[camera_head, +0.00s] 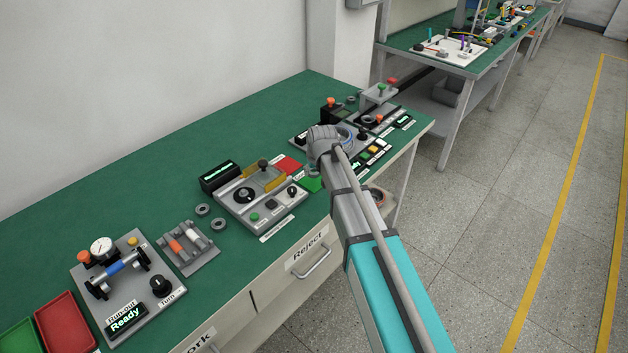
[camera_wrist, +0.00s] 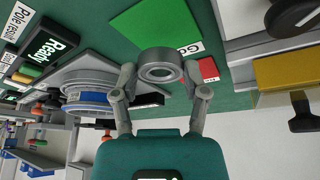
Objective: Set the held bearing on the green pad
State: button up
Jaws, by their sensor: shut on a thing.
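My gripper (camera_wrist: 160,82) is shut on a grey ring-shaped bearing (camera_wrist: 160,67) in the wrist view, with one finger on each side of it. The green pad (camera_wrist: 152,28) lies on the bench just beyond, and the bearing overlaps its near edge in the picture. The bearing looks to be above the bench; the height gap is hard to judge. In the head view the green pad (camera_head: 312,184) shows partly, beside my wrist. My arm hides the fingers and the held bearing there.
A red pad (camera_head: 289,165) lies beside the green one. A test fixture (camera_head: 258,195) with a black knob stands to the left, with two loose bearings (camera_head: 210,217) nearby. Another station with a blue-ringed motor part (camera_wrist: 88,97) stands close to my gripper.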

aim_at(314, 183)
jog(key=shift+b+x, duration=0.7)
jog(key=shift+x, duration=0.1)
jog(key=shift+f+b, duration=1.25)
jog(key=shift+b, duration=0.1)
jog(key=shift+f, duration=0.15)
jog(key=o, duration=1.1)
jog(key=shift+o, duration=0.2)
jog(key=shift+w, duration=0.1)
jog(key=p+v, duration=1.1)
jog(key=v, duration=0.1)
jog(key=shift+r, duration=0.25)
